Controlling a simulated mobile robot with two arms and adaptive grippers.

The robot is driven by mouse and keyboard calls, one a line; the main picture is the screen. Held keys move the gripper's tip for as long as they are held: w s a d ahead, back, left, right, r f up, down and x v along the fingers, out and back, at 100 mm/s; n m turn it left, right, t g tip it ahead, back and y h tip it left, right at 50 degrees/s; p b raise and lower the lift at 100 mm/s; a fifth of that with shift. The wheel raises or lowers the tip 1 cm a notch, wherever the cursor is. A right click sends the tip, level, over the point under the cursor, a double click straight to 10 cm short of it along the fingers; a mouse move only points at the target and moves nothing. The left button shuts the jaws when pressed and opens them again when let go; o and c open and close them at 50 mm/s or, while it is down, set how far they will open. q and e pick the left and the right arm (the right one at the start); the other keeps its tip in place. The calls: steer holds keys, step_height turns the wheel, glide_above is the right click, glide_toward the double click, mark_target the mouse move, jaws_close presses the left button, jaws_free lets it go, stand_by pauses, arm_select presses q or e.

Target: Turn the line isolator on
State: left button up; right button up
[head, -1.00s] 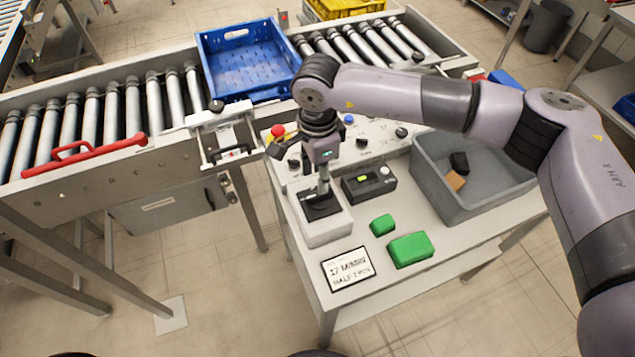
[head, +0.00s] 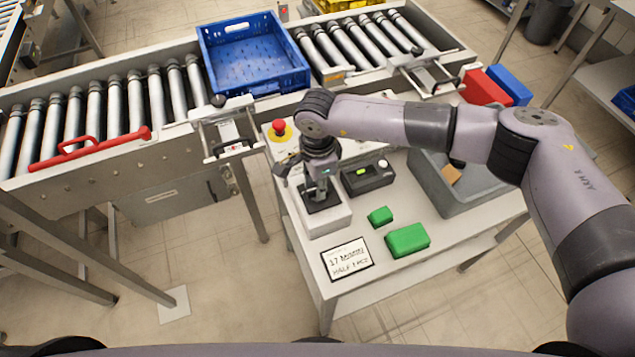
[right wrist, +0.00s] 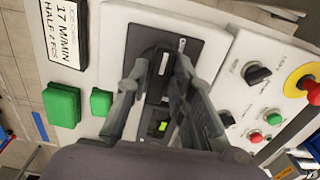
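A white box with a black top plate (head: 326,207) stands at the table's left front, under my right gripper; I take it for the line isolator, but no label is readable. In the right wrist view the black plate (right wrist: 143,38) carries a dark upright bar or handle (right wrist: 157,85). My right gripper (head: 318,186) is directly above the plate, pointing down. In the right wrist view its two fingers (right wrist: 160,66) are apart, one on each side of the dark bar. I cannot tell whether they touch it. My left gripper is not in view.
A panel with a red emergency button (head: 279,126) and knobs (right wrist: 257,74) lies beside the plate. A black device (head: 367,178), green blocks (head: 407,240), a card (head: 347,259) and a grey bin (head: 436,185) share the table. A blue crate (head: 253,60) sits on the conveyor behind.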

steer(key=shift+c, duration=0.7)
jaws_close()
